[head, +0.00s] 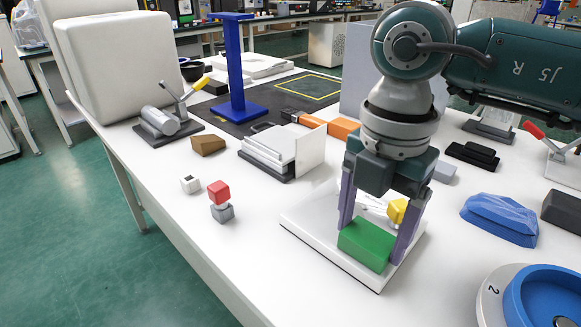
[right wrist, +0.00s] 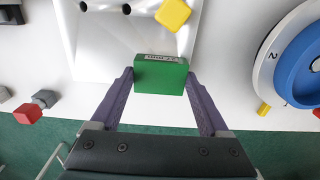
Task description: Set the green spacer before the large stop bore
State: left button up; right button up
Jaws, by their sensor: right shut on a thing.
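The green spacer (head: 366,246) is a rectangular block, held between the two purple fingers of my right gripper (head: 374,238). It is over the front part of a white plate (head: 312,222); I cannot tell whether it touches the plate. In the right wrist view the green spacer (right wrist: 160,78) sits between the fingertips of my right gripper (right wrist: 160,84), with a printed label on its far edge. Dark bores (right wrist: 126,9) show in the white plate at the top; which is the large one is unclear. A yellow piece (right wrist: 173,14) lies beyond the spacer. My left gripper is not in view.
A blue round dial (head: 548,298) stands at the lower right, and a blue faceted block (head: 500,217) lies above it. The table's front left is clear.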

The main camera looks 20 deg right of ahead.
aim_at(369, 237)
jog(key=shift+f, duration=0.1)
jog(key=o, duration=1.2)
jog(key=shift+o, duration=0.2)
notch_tip(369, 237, up, 10)
jog(key=p, duration=0.2)
jog(key=shift+a, duration=0.1)
